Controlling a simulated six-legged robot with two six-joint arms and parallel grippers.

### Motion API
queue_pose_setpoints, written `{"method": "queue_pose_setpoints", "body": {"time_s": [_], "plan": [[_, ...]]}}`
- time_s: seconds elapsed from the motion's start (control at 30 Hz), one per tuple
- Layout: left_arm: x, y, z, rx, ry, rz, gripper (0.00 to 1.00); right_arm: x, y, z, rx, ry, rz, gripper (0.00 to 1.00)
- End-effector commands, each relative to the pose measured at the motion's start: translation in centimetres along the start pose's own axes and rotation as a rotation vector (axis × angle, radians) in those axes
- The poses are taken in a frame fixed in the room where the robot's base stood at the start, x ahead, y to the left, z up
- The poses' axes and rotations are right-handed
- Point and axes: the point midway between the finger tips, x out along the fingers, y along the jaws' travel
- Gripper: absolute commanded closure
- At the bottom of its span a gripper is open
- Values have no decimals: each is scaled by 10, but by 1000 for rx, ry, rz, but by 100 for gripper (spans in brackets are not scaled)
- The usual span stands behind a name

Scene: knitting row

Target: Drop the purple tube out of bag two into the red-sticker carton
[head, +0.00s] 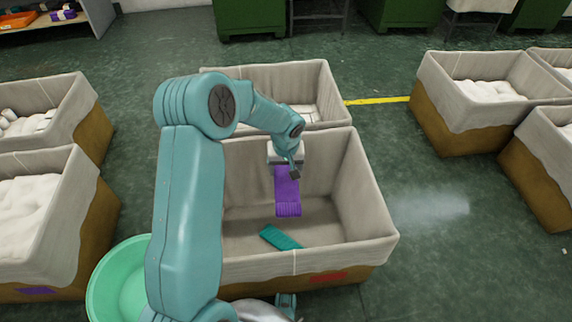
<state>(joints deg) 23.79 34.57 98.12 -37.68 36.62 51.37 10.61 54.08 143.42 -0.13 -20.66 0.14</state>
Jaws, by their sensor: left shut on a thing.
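My left gripper (290,170) is shut on the purple tube (288,192), which hangs down from it. The tube is over the inside of the lined carton (362,190) in the middle of the head view. That carton has a red sticker (328,277) on its near outer side. A teal tube (280,237) lies on the carton's floor, below and apart from the purple one. My left arm covers the carton's left side. My right gripper is not in view. I cannot make out a bag marked two.
Another lined carton (325,80) stands behind. Lined cartons with white contents stand at left (40,210) and right (480,100); the near left one has a purple sticker (35,291). A green tub (118,280) is at lower left. Clear floor lies to the right.

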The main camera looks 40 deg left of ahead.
Motion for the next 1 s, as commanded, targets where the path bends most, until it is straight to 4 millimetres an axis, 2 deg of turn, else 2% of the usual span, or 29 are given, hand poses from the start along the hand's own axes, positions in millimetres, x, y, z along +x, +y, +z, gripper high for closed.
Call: {"method": "queue_pose_setpoints", "body": {"time_s": [0.03,0.27,0.3,0.37,0.4,0.63,0.73,0.87,1.0], "plan": [[5,0,1,0,0,0,56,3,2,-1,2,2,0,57],[4,0,1,0,1,1,56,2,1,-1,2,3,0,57],[4,0,1,0,1,1,24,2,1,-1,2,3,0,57],[4,0,1,0,1,1,4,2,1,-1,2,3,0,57],[4,0,1,0,1,1,0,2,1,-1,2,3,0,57],[3,1,0,1,1,1,0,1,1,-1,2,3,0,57],[-7,1,0,1,2,1,0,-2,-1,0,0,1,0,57],[-36,1,-1,0,4,3,0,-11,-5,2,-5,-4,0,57],[-75,1,-1,0,5,4,0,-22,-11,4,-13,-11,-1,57]]}}
